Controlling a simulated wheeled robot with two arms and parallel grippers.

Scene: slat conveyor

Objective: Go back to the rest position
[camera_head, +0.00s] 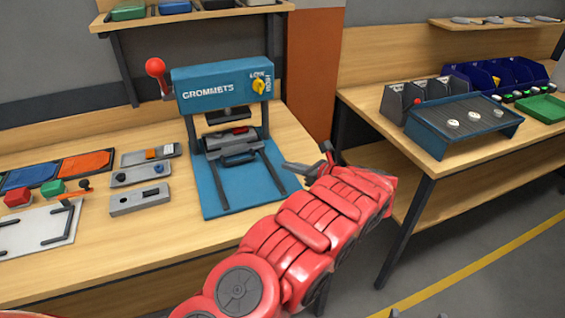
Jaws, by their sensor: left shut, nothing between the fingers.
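My left arm, red and segmented, reaches in from the bottom of the head view. Its dark left gripper (308,162) is beside the right side of the blue grommet press (222,88), apart from the press body. The gripper is shut and I see nothing held in it. The press stands on a blue base plate on the wooden bench (110,228); its red ball lever is up at the left. My right gripper is not in view.
Grey blocks (140,198), colored mats (85,163) and a white board (35,232) lie left of the press. A second table at right holds a slat conveyor (463,122), blue bins (490,77) and a green tray (545,107). A floor gap separates the tables.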

